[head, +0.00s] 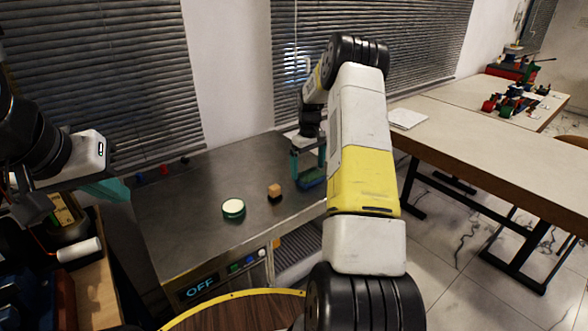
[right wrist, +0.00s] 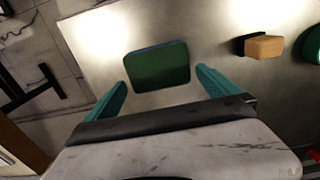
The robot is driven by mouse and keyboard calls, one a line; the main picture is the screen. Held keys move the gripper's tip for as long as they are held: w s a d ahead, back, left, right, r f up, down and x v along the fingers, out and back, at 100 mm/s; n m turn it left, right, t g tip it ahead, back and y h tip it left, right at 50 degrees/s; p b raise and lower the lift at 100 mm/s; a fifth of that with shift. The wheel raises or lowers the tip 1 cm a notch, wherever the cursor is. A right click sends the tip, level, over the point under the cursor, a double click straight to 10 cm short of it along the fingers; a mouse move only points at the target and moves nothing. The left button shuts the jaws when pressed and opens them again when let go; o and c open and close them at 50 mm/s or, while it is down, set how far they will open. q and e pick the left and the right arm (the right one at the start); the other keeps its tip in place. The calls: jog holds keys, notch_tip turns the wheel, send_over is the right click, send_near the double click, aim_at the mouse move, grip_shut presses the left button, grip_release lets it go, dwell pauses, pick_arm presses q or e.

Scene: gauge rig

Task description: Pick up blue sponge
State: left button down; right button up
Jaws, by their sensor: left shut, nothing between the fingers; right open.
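The blue sponge (head: 312,182) lies on the grey metal bench near its right side, partly hidden by my right gripper (head: 308,160). In the right wrist view the sponge (right wrist: 157,66) shows a dark green top with a thin blue edge. My right gripper (right wrist: 163,82) is open, with one teal finger toward each side of the sponge's near end. My left gripper (head: 112,190) is shut and empty, at the left, away from the sponge.
A wooden block (head: 275,191) and a round green tin with a cream top (head: 233,209) stand left of the sponge on the metal bench (head: 190,235). Small red and blue items lie at its back left. A long table (head: 480,140) stands to the right. Window blinds hang behind.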

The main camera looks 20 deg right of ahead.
jog(key=shift+f, duration=0.95)
jog(key=c, duration=1.1)
jog(key=shift+c, duration=0.2)
jog(key=shift+r, duration=0.1)
jog(key=shift+r, duration=0.6)
notch_tip(320, 180, up, 2)
jog(key=shift+r, duration=0.25)
jog(key=s+a, duration=0.3)
jog(key=s, duration=0.4)
jog(key=s+a+r, duration=0.1)
jog(key=s+a, duration=0.2)
jog(key=s, duration=0.5)
jog(key=shift+r, duration=0.1)
